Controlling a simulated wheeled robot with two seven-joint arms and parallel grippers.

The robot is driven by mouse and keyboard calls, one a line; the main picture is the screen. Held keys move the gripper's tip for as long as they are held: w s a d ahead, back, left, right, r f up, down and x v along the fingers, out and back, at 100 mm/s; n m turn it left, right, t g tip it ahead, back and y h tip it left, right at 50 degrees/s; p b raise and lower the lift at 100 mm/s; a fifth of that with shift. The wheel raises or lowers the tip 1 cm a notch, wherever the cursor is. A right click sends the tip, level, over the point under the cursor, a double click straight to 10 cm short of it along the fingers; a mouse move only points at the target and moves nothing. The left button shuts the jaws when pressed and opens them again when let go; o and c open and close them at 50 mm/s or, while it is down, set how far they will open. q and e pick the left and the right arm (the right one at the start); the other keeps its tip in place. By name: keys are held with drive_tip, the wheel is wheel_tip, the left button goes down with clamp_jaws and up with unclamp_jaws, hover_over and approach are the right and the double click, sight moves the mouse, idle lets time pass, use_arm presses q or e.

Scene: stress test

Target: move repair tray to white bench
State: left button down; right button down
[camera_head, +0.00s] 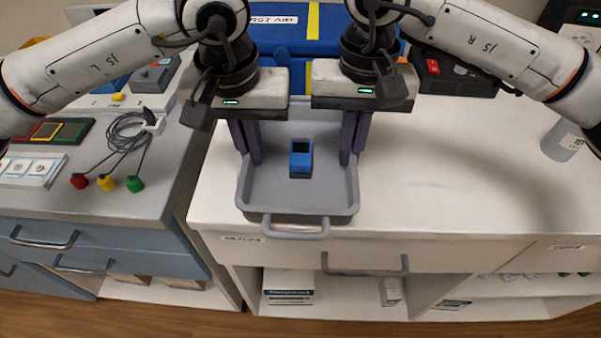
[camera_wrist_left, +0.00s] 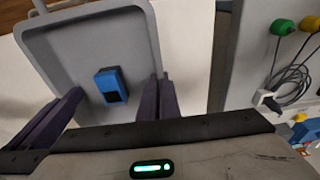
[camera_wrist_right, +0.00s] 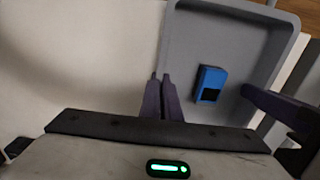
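The grey repair tray (camera_head: 297,193) is over the left part of the white bench (camera_head: 440,170), with its near handle (camera_head: 296,232) at the front edge. I cannot tell whether it rests fully on the top. A blue device with a black face (camera_head: 301,165) lies inside it. My left gripper (camera_head: 248,160) is shut on the tray's left wall, and the wrist view shows its fingers (camera_wrist_left: 160,85) on both sides. My right gripper (camera_head: 350,162) is shut on the right wall, its fingers (camera_wrist_right: 161,82) also straddling it. The tray's far end is partly hidden.
A blue first aid box (camera_head: 325,35) stands behind the tray. A black and red case (camera_head: 450,75) is at the back right and a grey cylinder (camera_head: 563,140) further right. The grey bench (camera_head: 90,205) at left holds coloured plugs with cables. The white bench's middle is clear.

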use_arm(q)
drive_tip(key=shift+f+b, duration=0.3)
drive_tip(key=shift+f, duration=0.2)
use_arm(e)
drive_tip(key=shift+f, duration=0.5)
use_arm(q)
drive_tip(key=c, duration=2)
unclamp_jaws()
drive_tip(key=shift+r, duration=0.25)
use_arm(e)
drive_tip(key=c, duration=2)
unclamp_jaws()
drive_tip(key=shift+r, duration=0.25)
use_arm(q)
drive_tip(key=shift+p, duration=0.3)
use_arm(e)
drive_tip(key=shift+r, duration=0.2)
use_arm(q)
wheel_tip(320, 180, up, 12)
drive_tip(key=s, duration=0.1)
drive_tip(key=shift+s, duration=0.4)
use_arm(e)
wheel_tip(320, 180, up, 12)
drive_tip(key=shift+f, duration=0.2)
use_arm(q)
drive_tip(key=shift+a+f, duration=0.1)
use_arm(e)
drive_tip(key=shift+a, duration=0.1)
